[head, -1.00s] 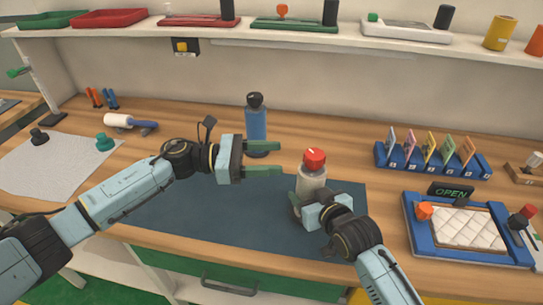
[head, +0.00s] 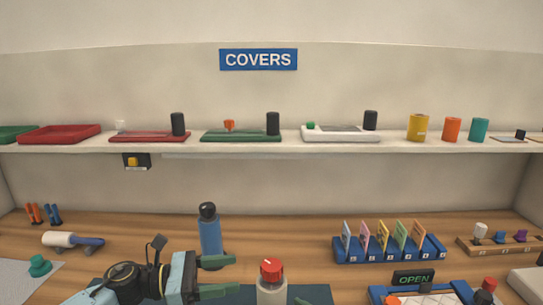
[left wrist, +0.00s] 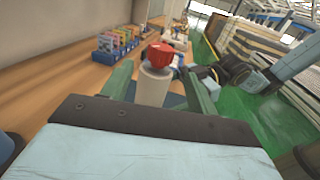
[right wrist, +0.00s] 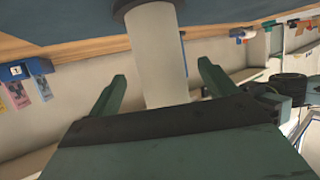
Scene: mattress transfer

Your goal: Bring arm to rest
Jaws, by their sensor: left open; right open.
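A pale bottle with a red cap (head: 271,287) stands upright at the bottom of the head view. My left gripper (head: 226,276) is open just left of it, its green fingers pointing at it. In the left wrist view, the bottle (left wrist: 153,86) shows between and beyond the open fingers. My right gripper (right wrist: 160,80) is open in the right wrist view, with a pale cylinder (right wrist: 156,50), seemingly the bottle's body, between its fingers; contact cannot be told. In the head view the right arm is almost wholly below the picture.
A blue bottle (head: 210,238) stands behind my left gripper. A blue rack of coloured cards (head: 390,250) and an OPEN sign (head: 413,280) are at the right. A white roller (head: 58,239) lies at the left. A shelf (head: 230,149) with trays and cylinders spans the back.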

